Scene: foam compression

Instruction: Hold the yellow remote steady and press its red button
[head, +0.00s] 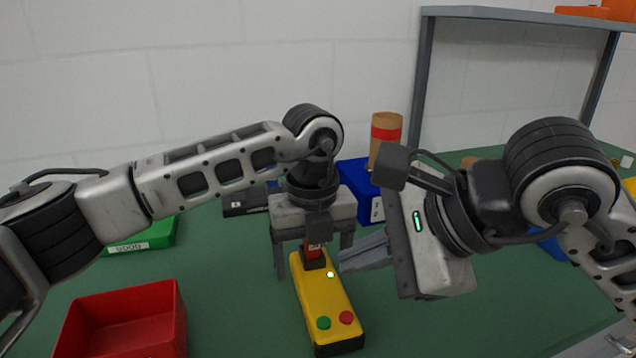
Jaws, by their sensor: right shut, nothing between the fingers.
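The yellow remote (325,298) lies on the green table in the centre, its long side running away from me. Its red button (346,317) and a green button (323,323) are at the near end, both uncovered.
A red bin (128,318) stands at the near left, with a green box (148,238) behind it. A blue bin (358,180) and a brown cylinder with a red band (386,134) stand behind the grippers. A grey shelf frame (418,85) rises at the back right.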

